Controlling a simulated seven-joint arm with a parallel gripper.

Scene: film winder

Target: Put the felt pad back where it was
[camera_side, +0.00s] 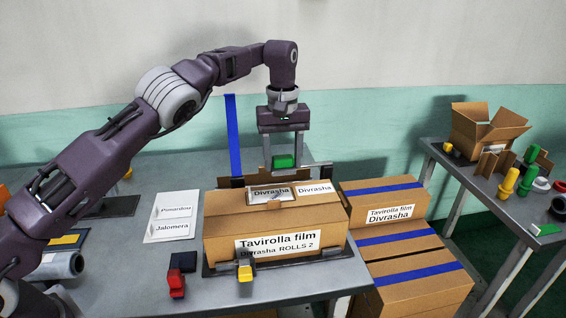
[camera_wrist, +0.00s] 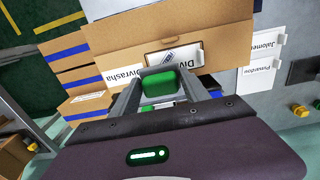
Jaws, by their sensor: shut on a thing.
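My gripper (camera_side: 284,160) is above the back part of the large cardboard box, pointing down. It is shut on a small green pad (camera_side: 285,161), which I take to be the felt pad. In the wrist view the green pad (camera_wrist: 159,85) sits between the two fingers, above the box's top.
A blue upright strip (camera_side: 234,135) stands behind the box. Blue-taped boxes (camera_side: 385,200) are stacked to the right. A side table (camera_side: 489,208) holds an open carton (camera_side: 490,130) and coloured parts.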

